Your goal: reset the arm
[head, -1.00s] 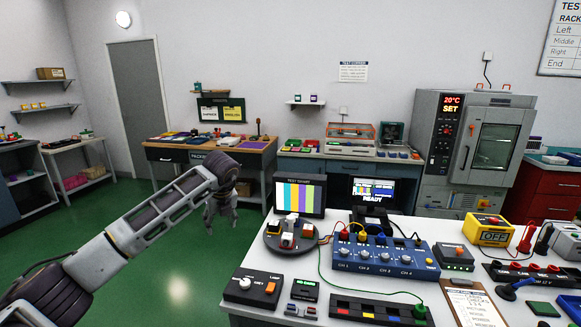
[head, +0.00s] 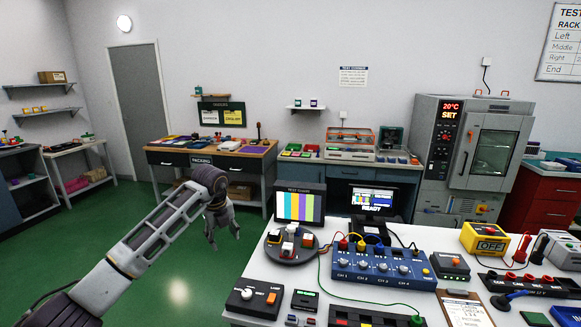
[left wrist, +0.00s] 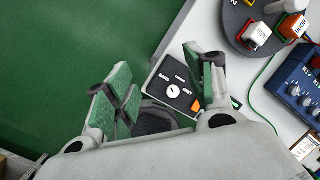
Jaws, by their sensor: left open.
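My left gripper (head: 222,236) hangs fingers-down over the green floor, left of the white bench (head: 258,268). It is open and empty. In the left wrist view my left gripper (left wrist: 160,85) shows its two green-padded fingers spread apart. Between and beyond them is a black control box (left wrist: 176,88) with a white knob and an orange switch. The same control box (head: 255,298) stands at the bench's front left corner in the head view. My right gripper is not in view.
On the bench stand a round turntable (head: 290,245), a blue channel box (head: 380,264), a monitor with colour bars (head: 299,204) and a yellow meter (head: 484,240). A packing table (head: 211,160) and an oven (head: 470,150) stand behind. The floor left of the bench is clear.

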